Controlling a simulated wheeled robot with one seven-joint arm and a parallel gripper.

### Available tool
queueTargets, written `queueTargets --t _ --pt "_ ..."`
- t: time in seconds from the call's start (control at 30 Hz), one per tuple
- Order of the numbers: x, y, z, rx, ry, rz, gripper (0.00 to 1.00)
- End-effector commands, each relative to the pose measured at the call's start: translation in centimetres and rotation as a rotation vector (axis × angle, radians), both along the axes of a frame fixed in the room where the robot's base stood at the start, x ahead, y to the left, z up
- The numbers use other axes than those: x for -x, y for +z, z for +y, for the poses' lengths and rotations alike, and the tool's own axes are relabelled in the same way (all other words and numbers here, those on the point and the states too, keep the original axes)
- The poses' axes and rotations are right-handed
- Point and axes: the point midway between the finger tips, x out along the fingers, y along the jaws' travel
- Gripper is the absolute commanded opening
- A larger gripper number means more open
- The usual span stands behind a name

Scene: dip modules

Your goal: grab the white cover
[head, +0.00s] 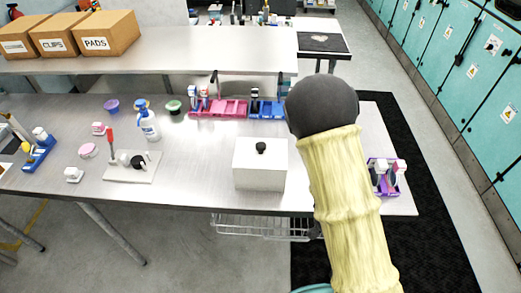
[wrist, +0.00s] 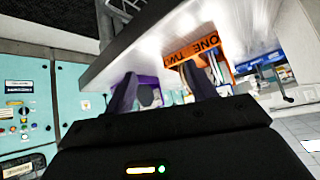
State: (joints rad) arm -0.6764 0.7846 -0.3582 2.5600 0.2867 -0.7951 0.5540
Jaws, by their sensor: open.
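The white cover (head: 260,172) is a box shape with a black knob (head: 261,147) on top. It stands on the grey metal table (head: 210,180), near the front edge, in the head view. My arm, in a pale yellow sleeve with a dark rounded end, rises just right of it. My gripper is hidden in the head view. In the wrist view, the two dark fingers of my gripper (wrist: 162,92) are spread apart with nothing seen held between them. I cannot make out the white cover in the wrist view.
A purple rack (head: 386,178) stands right of my arm. Pink (head: 218,109) and blue (head: 267,108) racks stand behind the cover. An orange holder (wrist: 205,55) shows in the wrist view.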

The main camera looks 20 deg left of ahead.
Motion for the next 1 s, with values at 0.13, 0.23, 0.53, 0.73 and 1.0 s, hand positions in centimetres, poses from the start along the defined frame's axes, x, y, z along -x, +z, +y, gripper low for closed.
queueTargets --t 0.13,0.23,0.53,0.73,1.0 --pt "-0.7 0.1 1.5 0.046 0.052 -0.164 0.56" --pt "-1.1 0.8 2.8 0.062 0.113 -0.287 0.56" --pt "0.1 4.7 9.6 0.038 0.465 -0.655 0.56" --pt "3.2 6.8 14.6 -0.032 0.746 -0.813 0.56" --pt "4.5 7.3 16.1 -0.063 0.836 -0.853 0.56"
